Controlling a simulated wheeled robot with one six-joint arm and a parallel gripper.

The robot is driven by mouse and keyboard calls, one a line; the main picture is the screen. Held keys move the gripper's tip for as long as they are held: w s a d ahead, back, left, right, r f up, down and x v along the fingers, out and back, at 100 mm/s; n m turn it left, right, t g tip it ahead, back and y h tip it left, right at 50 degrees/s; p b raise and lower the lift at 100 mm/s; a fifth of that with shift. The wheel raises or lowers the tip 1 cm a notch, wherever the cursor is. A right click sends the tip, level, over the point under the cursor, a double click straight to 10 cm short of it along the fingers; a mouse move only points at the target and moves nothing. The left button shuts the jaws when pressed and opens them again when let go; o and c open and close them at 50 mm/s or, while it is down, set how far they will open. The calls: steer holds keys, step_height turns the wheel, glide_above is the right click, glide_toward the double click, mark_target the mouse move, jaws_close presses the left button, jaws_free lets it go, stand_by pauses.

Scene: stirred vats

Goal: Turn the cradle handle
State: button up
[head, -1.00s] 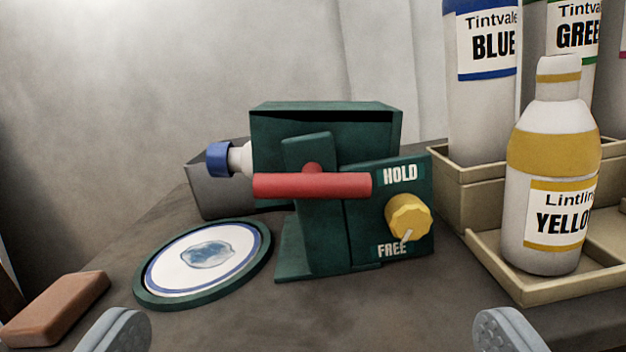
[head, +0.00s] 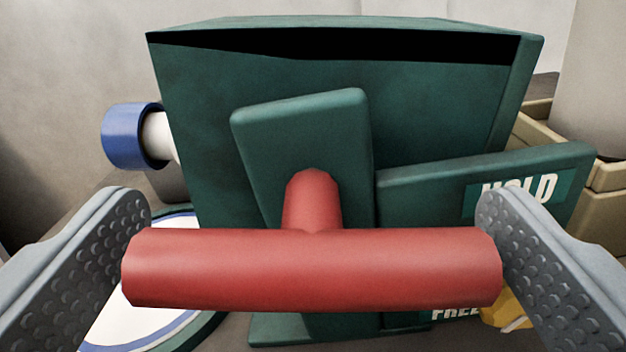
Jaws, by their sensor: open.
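The red cradle handle (head: 312,270) is a horizontal bar on a short red stem, fixed to the front of the dark green cradle (head: 430,105). My gripper (head: 315,235) is open, with one grey dimpled finger at each end of the bar. The finger pads are very close to the bar's ends; I cannot tell whether they touch. A bottle with a blue cap (head: 130,136) and white neck sticks out of the cradle's left side. My right finger partly hides the yellow knob (head: 503,310) and the HOLD label (head: 520,190).
A round white plate with a blue ring and green rim (head: 130,322) lies low at the left, partly behind my left finger. Beige tray walls (head: 600,178) and a pale bottle (head: 595,75) stand close at the right. Bare wall shows at the upper left.

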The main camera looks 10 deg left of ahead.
steer(key=shift+w, duration=0.15)
steer(key=c, duration=0.6)
